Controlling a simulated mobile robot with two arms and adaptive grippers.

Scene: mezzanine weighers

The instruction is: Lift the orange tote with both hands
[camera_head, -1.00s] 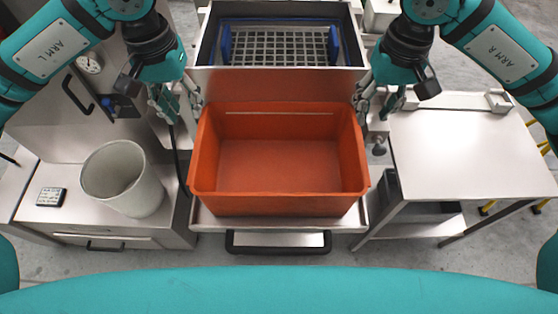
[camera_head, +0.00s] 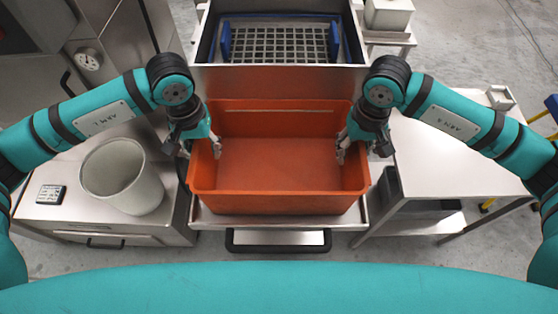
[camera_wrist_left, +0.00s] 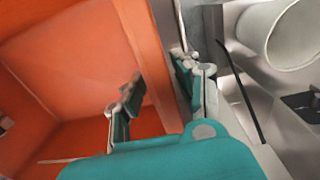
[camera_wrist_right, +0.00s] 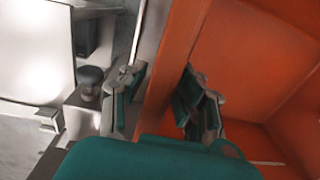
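The empty orange tote (camera_head: 279,205) sits upright on a metal surface in the middle of the head view. My left gripper (camera_head: 204,148) is at its left wall and my right gripper (camera_head: 356,148) at its right wall. In the left wrist view, the spread fingers of my left gripper (camera_wrist_left: 158,90) straddle the tote wall (camera_wrist_left: 145,50), one inside and one outside. In the right wrist view, my right gripper (camera_wrist_right: 160,92) straddles the opposite wall (camera_wrist_right: 178,50) the same way. Gaps show between fingers and walls. The outer fingers are mostly hidden in the head view.
A metal basin (camera_head: 280,78) with a grid and blue handles stands behind the tote. A pale bin (camera_head: 122,178) stands on the left cabinet. A metal side table (camera_head: 450,165) is at the right. A black handle (camera_head: 278,248) is in front.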

